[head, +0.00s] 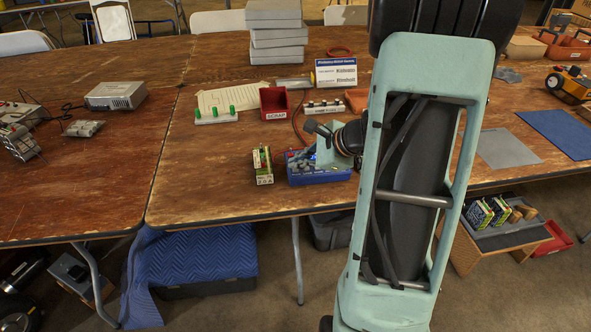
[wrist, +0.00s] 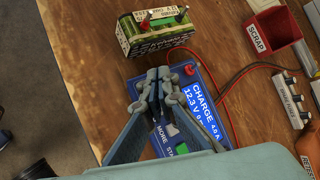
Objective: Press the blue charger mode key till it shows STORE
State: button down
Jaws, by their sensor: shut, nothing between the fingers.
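The blue charger (head: 322,179) sits on the wooden table near its front edge. In the wrist view the charger (wrist: 222,130) shows a display (wrist: 203,108) reading CHARGE, with 4.0 A and 12.3 V legible. The blue mode key is not clearly visible; my fingers cover part of the panel. In the head view my arm partly hides the charger.
A battery pack (wrist: 152,34) with terminals stands close beside the charger, also in the head view (head: 263,166). Red and black leads run from the charger. Table left of the battery is clear.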

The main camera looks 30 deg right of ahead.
aim_at(297, 171)
jog(key=shift+f+b, duration=0.3)
jog(key=shift+r, duration=0.15)
dwell(0.5)
jog(key=shift+r+p, duration=0.55)
jog(key=shift+r, duration=0.15)
jog(key=shift+r, duration=0.1)
notch_tip(297, 171, up, 5)
jog(key=p, duration=0.4)
dwell(0.5)
